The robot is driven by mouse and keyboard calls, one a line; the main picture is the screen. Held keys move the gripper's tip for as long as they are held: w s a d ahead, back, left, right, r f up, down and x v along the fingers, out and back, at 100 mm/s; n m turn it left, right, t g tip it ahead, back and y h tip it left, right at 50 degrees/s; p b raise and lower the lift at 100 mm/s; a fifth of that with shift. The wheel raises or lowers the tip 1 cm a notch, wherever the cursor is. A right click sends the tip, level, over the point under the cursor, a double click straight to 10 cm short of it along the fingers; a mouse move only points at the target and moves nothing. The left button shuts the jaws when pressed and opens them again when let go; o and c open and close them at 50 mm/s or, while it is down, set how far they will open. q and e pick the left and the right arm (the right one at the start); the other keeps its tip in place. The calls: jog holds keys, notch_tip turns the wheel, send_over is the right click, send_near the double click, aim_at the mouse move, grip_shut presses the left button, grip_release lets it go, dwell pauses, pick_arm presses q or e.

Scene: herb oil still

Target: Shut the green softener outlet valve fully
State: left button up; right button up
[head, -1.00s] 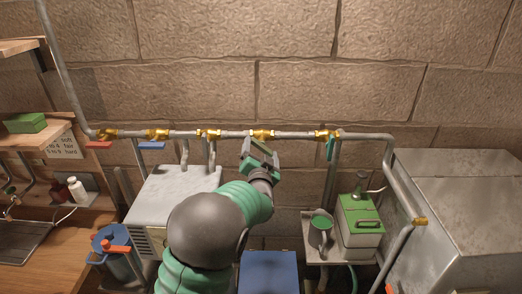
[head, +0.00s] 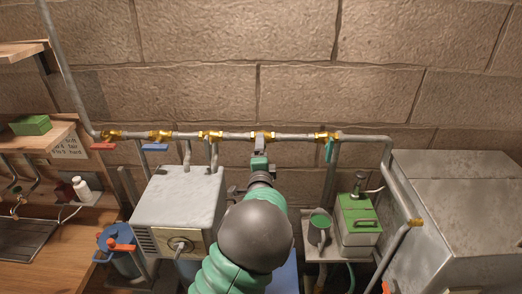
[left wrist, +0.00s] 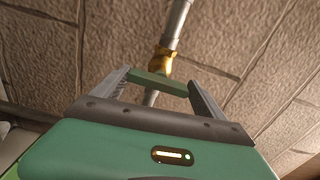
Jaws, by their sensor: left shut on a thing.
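The green valve handle (left wrist: 158,83) is a flat bar between the two fingers of my left gripper (left wrist: 160,88). In the left wrist view it lies crosswise to the grey pipe, just in front of a brass valve body (left wrist: 163,61). In the head view that valve body (head: 263,136) sits on the wall pipe right of centre, and my left gripper (head: 260,148) reaches up to it from below. My gripper is shut on the handle and hides it in the head view. My right gripper is not in view.
The pipe (head: 290,136) carries other brass valves, with a red handle (head: 103,146), a blue handle (head: 154,147) and a teal handle (head: 329,150). A grey box (head: 180,195) stands left of my arm. A green-topped box (head: 358,215) and a large metal tank (head: 465,210) stand right.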

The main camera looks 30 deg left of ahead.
pick_arm(q)
jog(key=shift+d+f+m, duration=0.15)
jog(key=shift+f+m, duration=0.05)
jog(key=shift+m, duration=0.5)
jog(key=shift+f, duration=0.1)
jog(key=o, duration=1.2)
jog(key=shift+c, duration=0.2)
jog(key=shift+o, duration=0.7)
jog(key=shift+w, duration=0.1)
jog(key=b+v, duration=0.1)
jog(key=v, duration=1.6)
jog(key=shift+b, duration=0.4)
jog(key=shift+w, duration=0.1)
